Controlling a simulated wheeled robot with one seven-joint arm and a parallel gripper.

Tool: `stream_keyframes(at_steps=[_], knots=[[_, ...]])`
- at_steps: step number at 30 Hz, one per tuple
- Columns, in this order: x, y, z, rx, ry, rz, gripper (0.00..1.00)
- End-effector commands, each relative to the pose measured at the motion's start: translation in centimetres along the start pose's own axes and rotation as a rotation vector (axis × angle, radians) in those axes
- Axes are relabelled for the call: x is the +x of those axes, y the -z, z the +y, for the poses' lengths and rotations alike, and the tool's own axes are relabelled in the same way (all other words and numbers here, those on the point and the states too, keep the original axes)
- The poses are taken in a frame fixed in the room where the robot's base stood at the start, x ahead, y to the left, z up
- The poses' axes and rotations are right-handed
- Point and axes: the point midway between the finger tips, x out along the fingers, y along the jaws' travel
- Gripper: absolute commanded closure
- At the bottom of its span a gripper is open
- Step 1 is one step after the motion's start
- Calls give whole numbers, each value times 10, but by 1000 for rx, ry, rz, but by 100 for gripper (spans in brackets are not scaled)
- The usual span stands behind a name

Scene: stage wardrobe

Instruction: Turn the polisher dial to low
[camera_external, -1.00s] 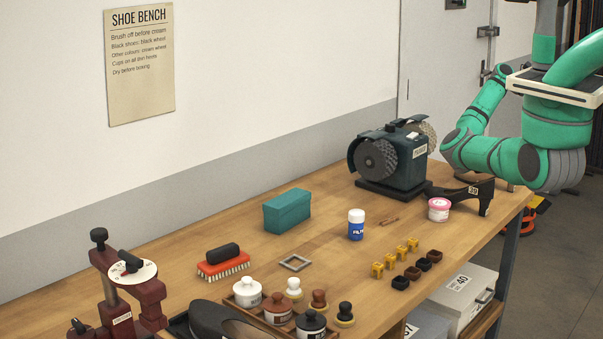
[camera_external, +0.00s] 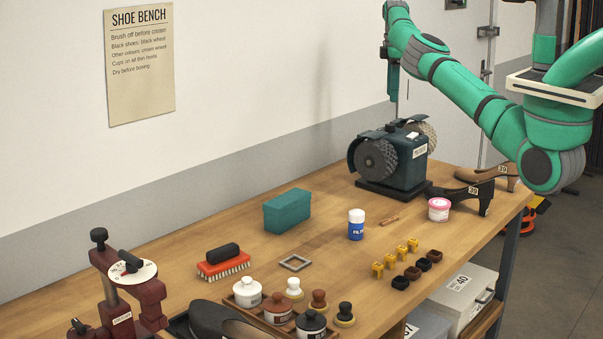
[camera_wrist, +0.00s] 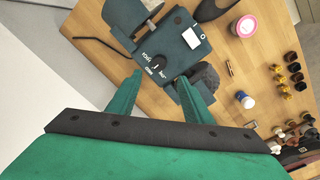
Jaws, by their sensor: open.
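The polisher (camera_external: 403,172) is a dark teal machine with a bristled wheel at each end, standing at the far end of the bench. In the wrist view its top (camera_wrist: 180,38) shows from above. A small dark dial (camera_wrist: 158,66) with pale lettering around it sits on that top; the lettering and the pointer's setting are too small to read surely. My gripper (camera_external: 393,97) hangs pointing down, above and apart from the polisher. In the wrist view my gripper (camera_wrist: 160,77) is open and empty, its two green fingers spread either side of the dial's line of sight.
A teal box (camera_external: 287,211) lies farther left. The wall rises close behind the bench (camera_external: 330,255). The air around my gripper is clear.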

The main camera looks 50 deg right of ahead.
Motion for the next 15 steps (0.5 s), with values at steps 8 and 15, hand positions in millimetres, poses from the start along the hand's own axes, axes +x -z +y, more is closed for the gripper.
stream_keyframes(at_steps=[8,15], knots=[[39,0,-1,1,4,-1,54],[80,0,0,-1,2,-2,54]])
